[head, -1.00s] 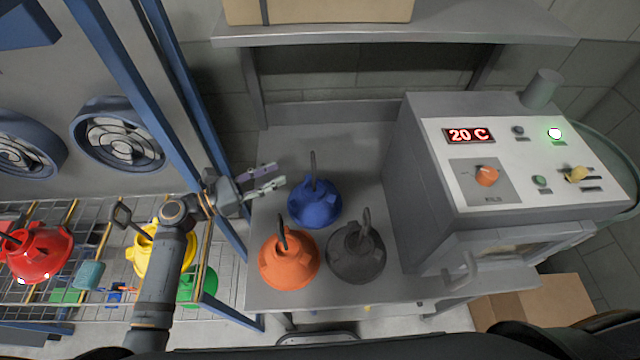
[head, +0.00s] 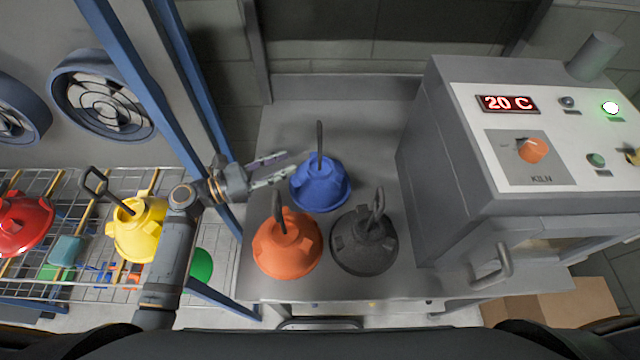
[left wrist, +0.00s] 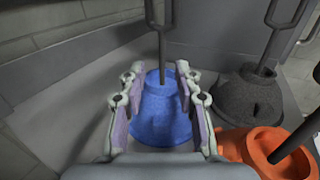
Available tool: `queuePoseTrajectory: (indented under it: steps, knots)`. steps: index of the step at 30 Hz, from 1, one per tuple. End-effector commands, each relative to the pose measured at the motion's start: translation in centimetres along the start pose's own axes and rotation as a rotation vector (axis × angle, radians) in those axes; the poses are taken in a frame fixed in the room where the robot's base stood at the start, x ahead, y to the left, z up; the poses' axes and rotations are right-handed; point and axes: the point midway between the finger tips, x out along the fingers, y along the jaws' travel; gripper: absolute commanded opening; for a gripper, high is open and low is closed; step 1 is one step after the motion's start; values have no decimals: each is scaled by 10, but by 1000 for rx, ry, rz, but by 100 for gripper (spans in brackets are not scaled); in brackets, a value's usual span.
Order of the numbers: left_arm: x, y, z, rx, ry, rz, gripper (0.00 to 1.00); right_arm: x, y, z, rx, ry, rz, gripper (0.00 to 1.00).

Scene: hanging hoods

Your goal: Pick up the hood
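Three hoods with upright handles stand on the grey metal table. They are a blue hood (head: 319,186), an orange hood (head: 287,246) and a dark grey hood (head: 362,243). My left gripper (head: 286,168) is open, just left of the blue hood, with its fingers pointing toward it. In the left wrist view, the blue hood (left wrist: 163,112) appears between the two open fingers (left wrist: 161,98). Whether they touch it I cannot tell. The orange hood (left wrist: 262,145) and dark grey hood (left wrist: 247,98) stand to the right there. My right gripper is not in view.
A kiln (head: 520,150) reading 20 C stands on the right. A wire rack (head: 85,262) on the left holds a yellow hood (head: 138,229) and a red hood (head: 24,224). A blue post (head: 150,90) rises close to my left arm. The table's back part is clear.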

Motion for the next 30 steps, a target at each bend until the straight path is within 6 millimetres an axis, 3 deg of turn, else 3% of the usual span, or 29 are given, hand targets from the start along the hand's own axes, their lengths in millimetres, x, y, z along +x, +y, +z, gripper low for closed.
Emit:
queuePoseTrajectory:
  steps: [1, 6, 13, 21, 26, 30]
  knots:
    - [0, 0, -7, 0, 0, 0, 33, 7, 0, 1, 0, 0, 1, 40]
    - [3, 0, -3, -1, -3, 1, 33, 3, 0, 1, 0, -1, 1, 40]
    - [42, 0, -1, -3, -5, 1, 33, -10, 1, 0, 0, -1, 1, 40]
    - [56, 0, -3, 0, -1, 0, 33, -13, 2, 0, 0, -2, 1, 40]
    - [84, -3, 3, -4, -5, 0, 33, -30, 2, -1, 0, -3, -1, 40]
    - [102, -2, -2, -2, -1, 0, 33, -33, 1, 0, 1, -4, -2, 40]
